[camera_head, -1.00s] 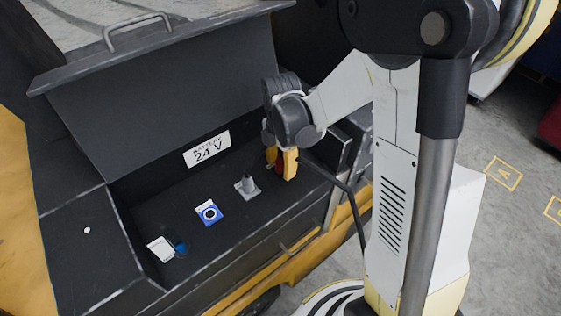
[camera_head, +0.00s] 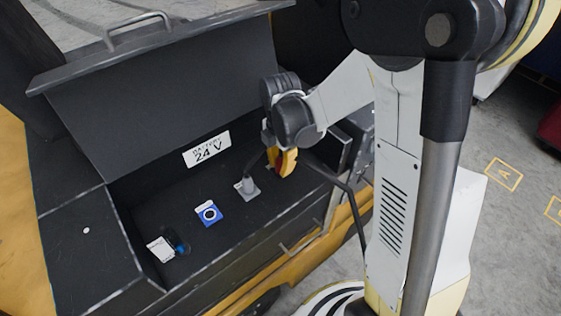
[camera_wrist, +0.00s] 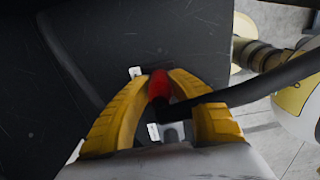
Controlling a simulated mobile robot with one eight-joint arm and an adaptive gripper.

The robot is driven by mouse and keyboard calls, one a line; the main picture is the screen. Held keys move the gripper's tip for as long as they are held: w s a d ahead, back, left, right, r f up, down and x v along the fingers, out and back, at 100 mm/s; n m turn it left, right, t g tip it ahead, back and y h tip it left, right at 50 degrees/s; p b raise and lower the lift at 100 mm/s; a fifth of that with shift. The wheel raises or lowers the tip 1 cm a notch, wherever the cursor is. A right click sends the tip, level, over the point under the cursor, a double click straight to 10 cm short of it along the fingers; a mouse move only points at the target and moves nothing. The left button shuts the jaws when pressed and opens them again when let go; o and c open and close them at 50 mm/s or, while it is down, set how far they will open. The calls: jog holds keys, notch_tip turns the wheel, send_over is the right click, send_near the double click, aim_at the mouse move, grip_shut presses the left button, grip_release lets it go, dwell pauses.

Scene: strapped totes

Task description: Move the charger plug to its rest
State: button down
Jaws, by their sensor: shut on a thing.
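My gripper (camera_head: 283,163) is shut on a red piece, which I take to be the charger plug (camera_wrist: 158,88). In the wrist view the red plug sits between the two yellow fingers (camera_wrist: 160,112), with its lower part hidden. A thick black cable (camera_wrist: 255,90) runs from beside it to the right; in the head view a cable (camera_head: 350,195) hangs down from near the gripper. My gripper is over the right end of the open battery bay (camera_head: 150,205). A grey fitting (camera_head: 247,188) on a square plate stands just left of it. Which fitting is the rest, I cannot tell.
A blue tile with a dark ring (camera_head: 209,213) lies in the bay, and a white tag (camera_head: 160,249) beside a blue knob (camera_head: 182,248) is further left. The raised lid (camera_head: 165,110) stands behind, with a "24 V" label (camera_head: 207,149). Bay walls and the front edge border the space.

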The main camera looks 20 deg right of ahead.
jog(key=shift+r, duration=0.15)
jog(key=shift+r+p, duration=2)
jog(key=shift+r, duration=0.9)
notch_tip(320, 180, up, 6)
jog(key=p, duration=0.4)
